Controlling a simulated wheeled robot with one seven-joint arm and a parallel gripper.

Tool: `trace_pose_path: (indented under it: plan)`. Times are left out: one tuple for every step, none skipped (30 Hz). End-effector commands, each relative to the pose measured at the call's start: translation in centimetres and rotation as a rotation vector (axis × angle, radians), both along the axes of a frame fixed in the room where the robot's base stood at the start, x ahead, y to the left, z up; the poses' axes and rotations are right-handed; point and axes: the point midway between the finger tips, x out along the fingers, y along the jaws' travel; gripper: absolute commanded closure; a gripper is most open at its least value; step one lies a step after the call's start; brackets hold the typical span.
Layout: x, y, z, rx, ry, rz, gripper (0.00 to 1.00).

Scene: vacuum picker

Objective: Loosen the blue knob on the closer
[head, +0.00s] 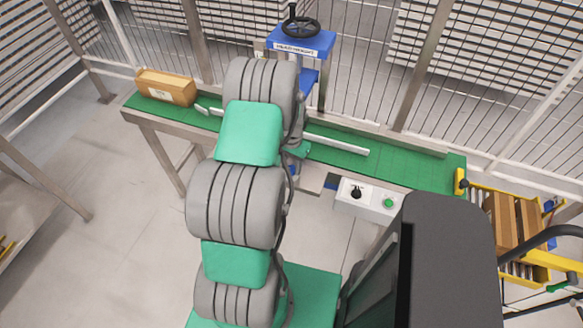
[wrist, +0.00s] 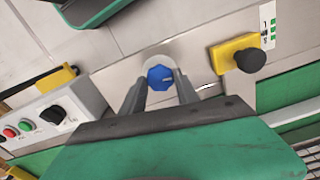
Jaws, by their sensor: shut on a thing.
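The blue knob (wrist: 160,78) is in the middle of the wrist view, on a round grey mount on the closer's pale metal side. My gripper (wrist: 160,92) has one finger on each side of the knob and is shut on it. The knob's face is visible between the fingertips. In the head view my arm hides the knob and the gripper. The blue head of the closer (head: 301,42), with a black handwheel on top and a "HEAD HEIGHT" label, stands behind the arm.
A black knob on a yellow block (wrist: 237,54) sits right of the blue knob. A control box (wrist: 47,117) with buttons is at left. A green conveyor (head: 410,168) carries a cardboard box (head: 166,88) at its left end. A yellow-railed cart (head: 540,258) stands at right. Mesh fencing runs behind.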

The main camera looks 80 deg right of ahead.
Motion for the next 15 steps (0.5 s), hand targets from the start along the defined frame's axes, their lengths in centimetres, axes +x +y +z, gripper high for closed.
trace_pose_path:
  plan:
    - [0.00,-0.01,-0.33,0.000,0.000,0.041,1.00]
    - [0.00,0.00,-0.34,0.000,0.000,0.070,1.00]
    - [-0.01,0.01,-0.35,0.000,0.000,0.107,1.00]
    - [-0.01,0.01,-0.34,0.000,0.000,0.136,1.00]
    - [0.00,0.02,-0.32,0.000,0.000,0.165,1.00]
    - [0.00,0.02,-0.31,0.000,0.000,0.203,1.00]
    - [0.00,0.03,-0.30,0.001,0.000,0.231,1.00]
    - [-0.01,0.04,-0.30,0.001,0.000,0.260,1.00]
    - [-0.01,0.04,-0.29,0.001,0.000,0.296,1.00]
    - [-0.01,0.03,-0.29,0.001,0.000,0.323,1.00]
    - [0.00,0.02,-0.27,0.000,0.000,0.350,1.00]
    - [-0.01,0.01,-0.25,0.000,0.000,0.385,1.00]
    - [-0.01,0.00,-0.22,0.000,0.000,0.410,1.00]
    - [0.00,-0.01,-0.20,-0.001,0.000,0.434,1.00]
    - [-0.01,-0.02,-0.18,-0.001,0.000,0.465,1.00]
